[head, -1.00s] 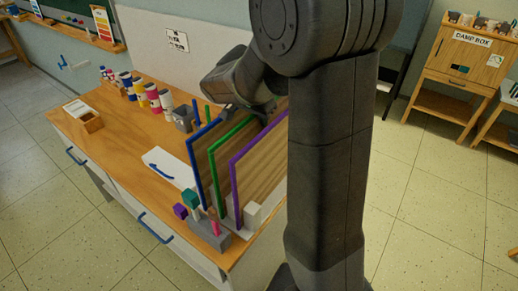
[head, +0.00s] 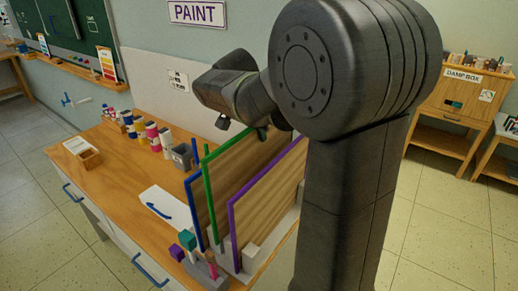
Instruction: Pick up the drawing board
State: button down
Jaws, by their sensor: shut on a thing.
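Three wooden drawing boards stand side by side, on edge, in a pale rack (head: 252,252) on the table. One has a blue edge (head: 194,215), one a green edge (head: 209,198), one a purple edge (head: 233,228). My gripper (head: 246,129) is at the top of the green-edged board (head: 232,160) and is shut on it. That board is upright, with its top above the blue-edged and purple-edged ones. Its lower part is partly hidden by the purple-edged board. My arm covers the right side of the rack area.
The wooden table (head: 115,150) holds paint bottles (head: 152,136), a grey cup (head: 182,157), a small wooden tray (head: 90,158), a white sheet (head: 160,205) and small coloured blocks (head: 187,240) beside the rack. A wall is close behind. Open floor lies left and right.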

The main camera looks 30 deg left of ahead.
notch_tip(320, 180, up, 10)
jog(key=shift+f, duration=0.25)
jog(key=shift+s, duration=0.1)
dwell(0.6)
